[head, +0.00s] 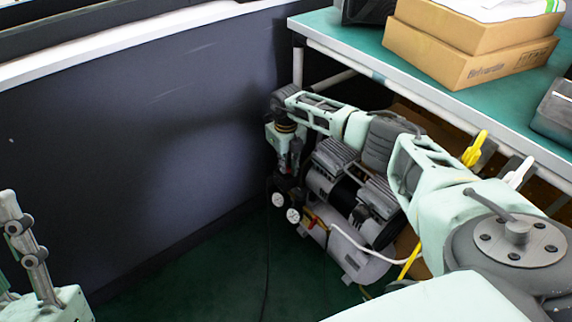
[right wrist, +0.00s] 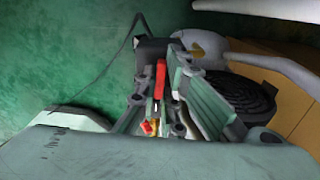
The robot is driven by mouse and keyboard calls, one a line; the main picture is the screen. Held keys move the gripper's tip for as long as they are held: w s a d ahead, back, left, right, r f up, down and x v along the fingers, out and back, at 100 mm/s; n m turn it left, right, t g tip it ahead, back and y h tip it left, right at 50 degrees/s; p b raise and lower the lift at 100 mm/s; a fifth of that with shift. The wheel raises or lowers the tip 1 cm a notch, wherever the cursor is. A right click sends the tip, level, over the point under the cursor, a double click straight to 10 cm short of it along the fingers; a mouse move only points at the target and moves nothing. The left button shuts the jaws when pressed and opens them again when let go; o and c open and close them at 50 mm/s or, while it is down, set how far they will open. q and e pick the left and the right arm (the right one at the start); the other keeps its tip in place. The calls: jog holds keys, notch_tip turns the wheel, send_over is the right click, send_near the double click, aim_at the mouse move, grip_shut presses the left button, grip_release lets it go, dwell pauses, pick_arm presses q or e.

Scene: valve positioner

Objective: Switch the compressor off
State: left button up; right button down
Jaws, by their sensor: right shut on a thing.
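The compressor (head: 365,255) stands on the floor under the workbench, with a pale tank, a dark motor and gauges (head: 286,207) on its left end. My right arm reaches over it, and my right gripper (head: 287,165) points down at that end. In the right wrist view the fingers of my right gripper (right wrist: 168,105) are closed around a red part (right wrist: 160,78), which looks like the compressor's switch. Its lower end is hidden between the fingers, and its setting cannot be told. My left gripper (head: 25,250) is partly in view at the left edge, away from the compressor.
The green-topped workbench (head: 345,40) overhangs the compressor. It bears cardboard boxes (head: 465,55). A dark wall (head: 130,130) is close on the left. The green floor (head: 190,285) in front is clear except for a thin cable.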

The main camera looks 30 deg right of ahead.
jog(key=shift+d+n, duration=0.1)
jog(key=shift+n, duration=0.4)
jog(key=c, duration=1.9)
grip_release()
notch_tip(320, 180, up, 12)
